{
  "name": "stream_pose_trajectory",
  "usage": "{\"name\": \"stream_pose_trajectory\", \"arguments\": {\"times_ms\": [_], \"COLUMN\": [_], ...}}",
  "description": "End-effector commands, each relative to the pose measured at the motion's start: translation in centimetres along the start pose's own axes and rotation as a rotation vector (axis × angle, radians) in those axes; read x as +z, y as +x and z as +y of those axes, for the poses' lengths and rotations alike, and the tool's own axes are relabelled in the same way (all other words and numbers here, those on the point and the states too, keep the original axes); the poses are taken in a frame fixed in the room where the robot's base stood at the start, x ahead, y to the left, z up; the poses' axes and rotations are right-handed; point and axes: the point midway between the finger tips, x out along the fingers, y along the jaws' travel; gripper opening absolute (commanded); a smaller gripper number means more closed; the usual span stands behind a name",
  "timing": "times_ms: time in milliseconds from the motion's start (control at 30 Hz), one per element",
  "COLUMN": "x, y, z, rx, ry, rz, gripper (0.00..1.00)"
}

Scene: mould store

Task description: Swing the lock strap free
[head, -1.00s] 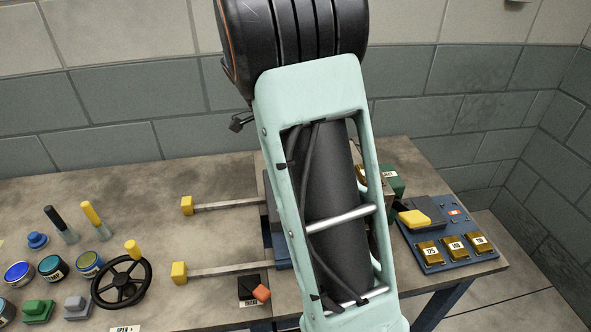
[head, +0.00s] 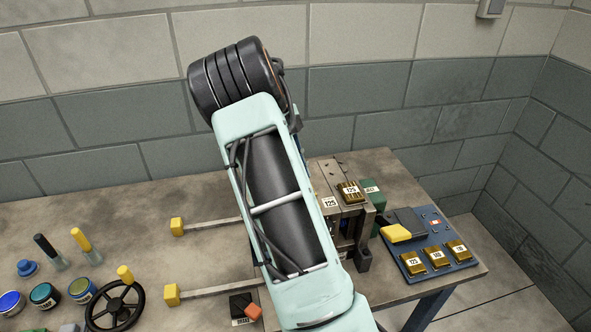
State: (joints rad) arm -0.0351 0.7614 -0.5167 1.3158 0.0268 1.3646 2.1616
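A steel mould block assembly (head: 338,203) stands on the bench right of my arm, with a white 125 label on its top. A brass block marked 125 (head: 350,193) sits on it. A dark bracket-like part (head: 364,258) hangs at its right front side; I cannot tell whether this is the lock strap. My arm covers the assembly's left side, so a strap there would be hidden. My gripper does not show; only my arm links are in view.
A blue tray (head: 438,262) at right holds several brass blocks and a yellow-handled dark piece (head: 396,234). Two yellow-ended rods (head: 215,224) lie left of my arm. A black handwheel (head: 114,306), paint tins (head: 45,296) and an orange-handled lever (head: 254,312) stand at left and front.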

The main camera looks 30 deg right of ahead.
Motion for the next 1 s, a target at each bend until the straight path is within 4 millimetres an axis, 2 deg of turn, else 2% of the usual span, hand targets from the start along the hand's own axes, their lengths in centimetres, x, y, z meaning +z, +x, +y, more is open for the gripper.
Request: {"name": "stream_pose_trajectory", "arguments": {"times_ms": [300,733,767,800,900,1000], "x": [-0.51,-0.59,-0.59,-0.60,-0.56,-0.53], "y": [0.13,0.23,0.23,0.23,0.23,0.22], "z": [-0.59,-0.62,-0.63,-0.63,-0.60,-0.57], "rx": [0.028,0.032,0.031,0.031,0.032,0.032], "ry": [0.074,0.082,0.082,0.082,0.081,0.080], "rz": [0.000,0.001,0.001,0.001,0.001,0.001], "gripper": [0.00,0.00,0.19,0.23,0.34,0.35]}}
